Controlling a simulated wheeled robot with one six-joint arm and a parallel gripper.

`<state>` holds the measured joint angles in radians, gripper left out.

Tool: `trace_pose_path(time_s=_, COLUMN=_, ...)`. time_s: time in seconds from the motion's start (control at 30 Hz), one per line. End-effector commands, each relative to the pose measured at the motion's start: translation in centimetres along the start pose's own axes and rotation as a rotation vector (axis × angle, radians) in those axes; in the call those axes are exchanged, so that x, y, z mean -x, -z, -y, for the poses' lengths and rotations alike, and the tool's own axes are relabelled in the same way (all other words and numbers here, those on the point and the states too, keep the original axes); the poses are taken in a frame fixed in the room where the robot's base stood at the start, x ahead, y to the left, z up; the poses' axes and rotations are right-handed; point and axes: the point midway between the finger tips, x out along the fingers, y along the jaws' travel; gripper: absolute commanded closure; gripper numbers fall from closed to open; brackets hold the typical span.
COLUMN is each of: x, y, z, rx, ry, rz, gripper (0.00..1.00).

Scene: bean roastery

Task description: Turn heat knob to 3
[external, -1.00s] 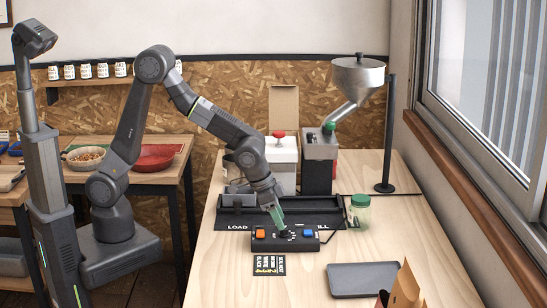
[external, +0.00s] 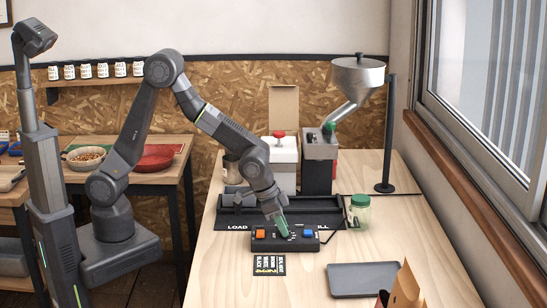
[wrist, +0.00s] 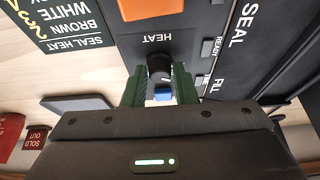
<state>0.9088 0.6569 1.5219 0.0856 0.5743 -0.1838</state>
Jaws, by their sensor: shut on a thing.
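The black heat knob (wrist: 159,66) stands on a dark control panel (external: 262,245), next to the word HEAT. In the wrist view it sits between the two green fingers of my gripper (wrist: 159,84), which is shut on it. In the external view my gripper (external: 282,226) points down at the middle of the panel, and its fingers hide most of the knob. The knob's pointer and number marks are not readable. An orange button (external: 260,234) and a blue button (external: 308,233) sit on either side of the knob.
A black SEAL HEAT card (external: 269,265) lies in front of the panel. A green-lidded jar (external: 359,211) stands at right, and a grey tray (external: 364,279) lies at front right. The table's front left is clear.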

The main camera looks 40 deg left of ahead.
Motion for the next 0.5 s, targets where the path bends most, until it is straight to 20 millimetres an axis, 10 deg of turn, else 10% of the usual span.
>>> trace_pose_path(time_s=0.5, x=-0.32, y=-0.09, z=0.23, rx=-0.2, ry=-0.085, rz=-0.002, gripper=0.97)
